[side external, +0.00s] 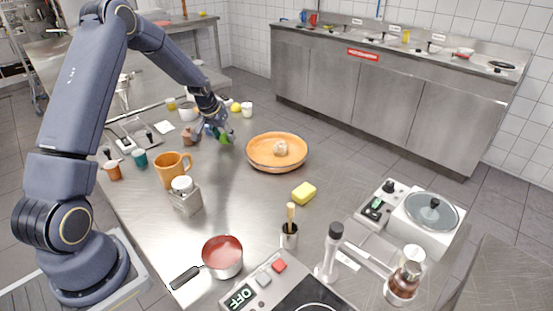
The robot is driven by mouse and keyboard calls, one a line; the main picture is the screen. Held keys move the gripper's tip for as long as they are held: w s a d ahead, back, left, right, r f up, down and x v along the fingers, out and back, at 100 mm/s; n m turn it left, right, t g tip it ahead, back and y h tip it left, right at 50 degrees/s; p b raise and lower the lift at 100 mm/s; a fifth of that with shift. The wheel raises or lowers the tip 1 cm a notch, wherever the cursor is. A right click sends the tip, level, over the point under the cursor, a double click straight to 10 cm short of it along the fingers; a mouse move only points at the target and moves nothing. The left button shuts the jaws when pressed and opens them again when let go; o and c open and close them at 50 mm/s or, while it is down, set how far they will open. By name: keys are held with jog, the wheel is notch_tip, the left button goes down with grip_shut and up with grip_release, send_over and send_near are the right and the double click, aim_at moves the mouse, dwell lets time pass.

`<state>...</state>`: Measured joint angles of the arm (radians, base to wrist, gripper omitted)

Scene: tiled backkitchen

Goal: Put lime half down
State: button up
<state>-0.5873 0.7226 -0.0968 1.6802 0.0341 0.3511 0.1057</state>
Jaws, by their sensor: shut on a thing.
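My gripper (221,133) is at the end of the arm over the far part of the steel table, left of the orange dish. It is shut on a small green thing, the lime half (224,139), which shows at the fingertips. The fingers partly cover it, and I cannot tell whether it touches the table. An orange round dish (262,163) with a pale lumpy item (281,149) in it stands to the right of my gripper.
The table between mug and dish is clear.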

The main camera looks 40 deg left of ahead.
jog(key=shift+f, duration=1)
jog(key=o, duration=1.2)
jog(key=shift+f, duration=0.15)
jog(key=shift+c, duration=0.2)
jog(key=v, duration=1.2)
jog(key=s+d+r+m, duration=0.2)
jog(key=s+d+r, duration=0.3)
jog(key=d+r, duration=0.55)
jog(key=s+d+r+m+h, duration=0.1)
jog(key=s+d, duration=0.5)
jog(key=s, duration=0.3)
jog(key=s+d+r+m+t, duration=0.1)
jog(key=s+d, duration=0.6)
jog(key=s, duration=0.2)
jog(key=shift+d+h, duration=0.2)
jog(key=shift+h, duration=0.2)
